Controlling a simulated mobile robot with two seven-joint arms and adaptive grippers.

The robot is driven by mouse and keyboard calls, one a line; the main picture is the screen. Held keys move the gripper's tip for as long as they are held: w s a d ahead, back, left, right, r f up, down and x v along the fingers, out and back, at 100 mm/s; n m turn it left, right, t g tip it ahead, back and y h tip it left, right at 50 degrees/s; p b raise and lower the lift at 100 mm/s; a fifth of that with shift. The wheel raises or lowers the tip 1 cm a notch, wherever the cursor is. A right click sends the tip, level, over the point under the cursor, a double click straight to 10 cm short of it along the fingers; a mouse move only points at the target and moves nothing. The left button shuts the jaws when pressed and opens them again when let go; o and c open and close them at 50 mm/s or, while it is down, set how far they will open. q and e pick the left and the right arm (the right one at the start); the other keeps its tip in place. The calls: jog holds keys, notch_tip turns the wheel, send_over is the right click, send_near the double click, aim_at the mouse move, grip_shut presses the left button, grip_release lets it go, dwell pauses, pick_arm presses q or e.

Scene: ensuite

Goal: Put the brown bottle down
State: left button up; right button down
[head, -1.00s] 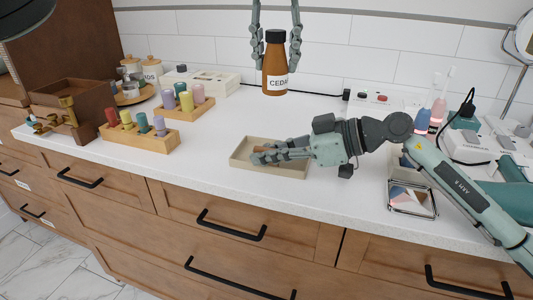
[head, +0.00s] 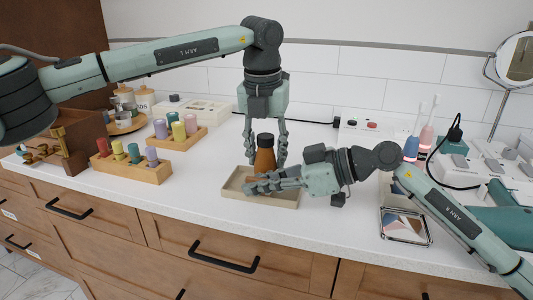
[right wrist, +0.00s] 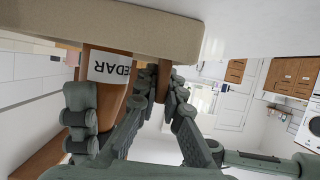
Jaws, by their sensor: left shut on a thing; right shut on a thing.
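The brown bottle (head: 265,156) is upright with a dark cap, over the beige tray (head: 284,200). My left gripper (head: 265,162) points down and is shut on it. In the right wrist view the bottle (right wrist: 107,95) shows its "CEDAR" label upside down, and the tray's wall (right wrist: 110,30) hides its base. I cannot tell whether the base touches the tray floor. My right gripper (head: 250,187) reaches over the tray from the right, in front of the bottle, and is shut on a small brown thing (right wrist: 164,82), mostly hidden by the fingers.
Wooden racks with coloured rollers (head: 133,168) and a brown box (head: 62,145) stand to the left. The counter between the racks and tray is clear.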

pick_arm(q)
jog(key=shift+f, duration=0.15)
jog(key=o, duration=1.4)
jog(key=r, duration=0.4)
jog(key=s+r, duration=0.1)
jog(key=r, duration=0.3)
jog(key=s+r, duration=0.1)
jog(key=r, duration=0.3)
jog(key=shift+a+r, duration=0.1)
jog(key=shift+a, duration=0.1)
jog(key=shift+w, duration=0.1)
pick_arm(e)
jog(key=c, duration=1.6)
grip_release()
